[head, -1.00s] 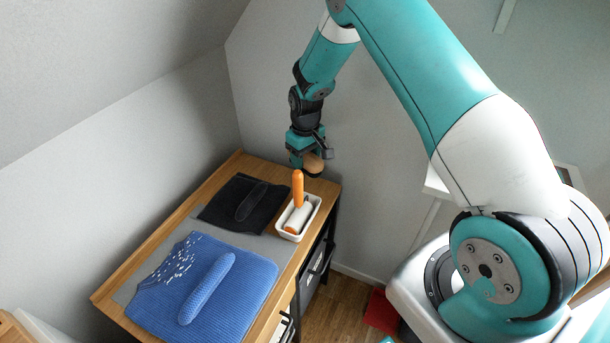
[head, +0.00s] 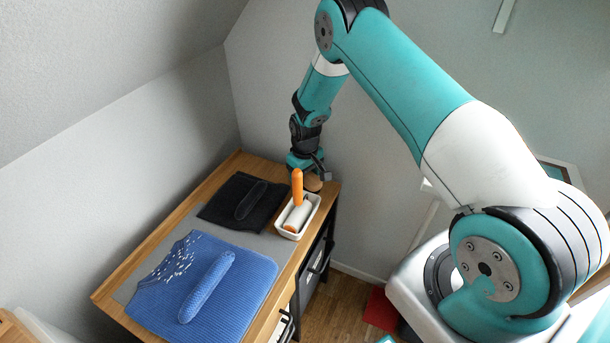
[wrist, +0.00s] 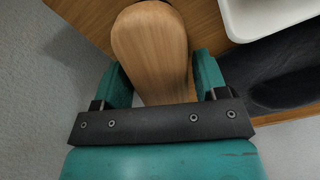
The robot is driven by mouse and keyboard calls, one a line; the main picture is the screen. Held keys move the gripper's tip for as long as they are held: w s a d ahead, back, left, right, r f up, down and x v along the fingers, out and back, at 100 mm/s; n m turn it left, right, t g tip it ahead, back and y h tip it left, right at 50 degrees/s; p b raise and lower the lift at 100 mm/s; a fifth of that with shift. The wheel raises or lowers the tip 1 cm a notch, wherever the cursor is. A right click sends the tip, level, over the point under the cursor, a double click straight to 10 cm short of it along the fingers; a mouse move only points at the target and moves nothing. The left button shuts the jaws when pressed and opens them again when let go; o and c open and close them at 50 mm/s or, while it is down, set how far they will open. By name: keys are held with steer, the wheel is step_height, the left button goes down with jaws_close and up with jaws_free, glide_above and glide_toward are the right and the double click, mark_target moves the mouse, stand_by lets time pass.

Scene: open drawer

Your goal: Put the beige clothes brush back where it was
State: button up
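The beige clothes brush (head: 314,184) shows as a wooden, rounded shape at the far right corner of the wooden table (head: 231,166). In the wrist view the brush (wrist: 152,48) lies between the two teal fingers of my gripper (wrist: 163,82), which are close against its sides. My gripper (head: 306,170) is shut on it, pointing down just behind the white tray. The brush is at or just above the tabletop; I cannot tell if it touches. My gripper partly hides it in the head view.
The white tray (head: 312,217) holds an orange-handled lint roller (head: 298,200). Walls stand close behind the table.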

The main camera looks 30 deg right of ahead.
steer(key=shift+o, duration=0.6)
steer(key=shift+r, duration=0.15)
step_height(320, 180, up, 12)
steer(key=s+a+r+n+y, duration=0.2)
steer(key=s+a+r, duration=1.3)
steer(key=s+r, duration=0.2)
step_height(320, 180, up, 2)
steer(key=shift+a+r+n+y+b, duration=0.25)
steer(key=shift+n+y+b, duration=0.1)
steer(key=shift+n+y, duration=0.05)
steer(key=s+a+r, duration=0.1)
steer(key=s, duration=0.4)
steer(key=s+a+r+n+y, duration=0.1)
steer(key=s, duration=0.4)
steer(key=s+a+r+n, duration=0.1)
steer(key=s, duration=0.4)
steer(key=shift+s+a+r, duration=0.25)
steer(key=shift+a+r, duration=0.15)
steer(key=shift+c, duration=0.2)
